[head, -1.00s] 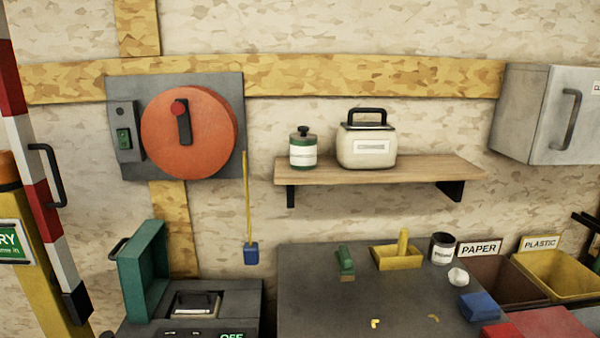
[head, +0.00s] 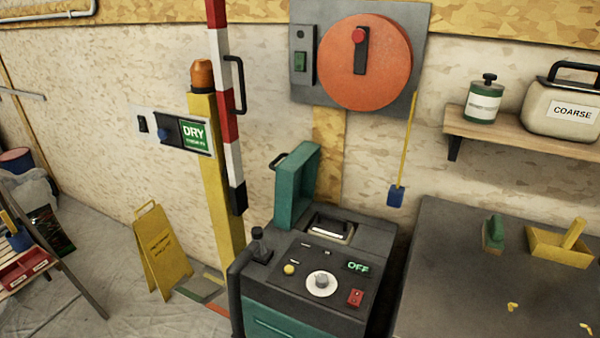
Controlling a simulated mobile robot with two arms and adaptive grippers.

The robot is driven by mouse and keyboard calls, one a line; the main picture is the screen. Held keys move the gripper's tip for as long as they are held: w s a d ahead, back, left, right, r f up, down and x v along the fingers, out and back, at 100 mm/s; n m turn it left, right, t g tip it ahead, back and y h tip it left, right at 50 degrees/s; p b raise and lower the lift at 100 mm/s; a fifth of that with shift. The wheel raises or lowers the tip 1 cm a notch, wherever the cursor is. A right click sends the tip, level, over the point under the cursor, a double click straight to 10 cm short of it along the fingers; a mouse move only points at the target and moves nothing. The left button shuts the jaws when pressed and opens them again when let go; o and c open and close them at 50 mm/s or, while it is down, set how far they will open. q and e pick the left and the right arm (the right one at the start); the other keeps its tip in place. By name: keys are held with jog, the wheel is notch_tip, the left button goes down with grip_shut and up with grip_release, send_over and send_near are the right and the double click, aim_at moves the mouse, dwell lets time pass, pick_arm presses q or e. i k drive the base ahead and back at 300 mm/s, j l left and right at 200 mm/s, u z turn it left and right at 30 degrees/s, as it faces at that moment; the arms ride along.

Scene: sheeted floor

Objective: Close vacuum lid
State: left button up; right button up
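The vacuum (head: 318,265) is a dark grey and teal machine standing against the wall in the lower middle of the head view. Its teal lid (head: 298,186) stands upright, open, at the back left of its top, with a black handle on its far left side. Beside the lid, the uncovered opening (head: 330,228) shows a light part with a dark handle. The front panel has a round knob (head: 322,283), a yellow button, a red switch and a green "OFF" display (head: 358,267). Neither of my grippers is in view.
A yellow post with a red and white barrier arm (head: 226,120) stands just left of the vacuum. A yellow floor sign (head: 161,252) stands further left on the sheeted floor. A dark worktable (head: 450,270) is close on the right. An orange disc (head: 364,62) hangs above.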

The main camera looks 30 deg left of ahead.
aim_at(290, 183)
jog(key=j+z, duration=0.15)
jog(key=j, duration=0.9)
jog(key=j+z, duration=0.1)
jog(key=j, duration=0.95)
jog(key=k+j+z, duration=0.15)
jog(key=j, duration=0.9)
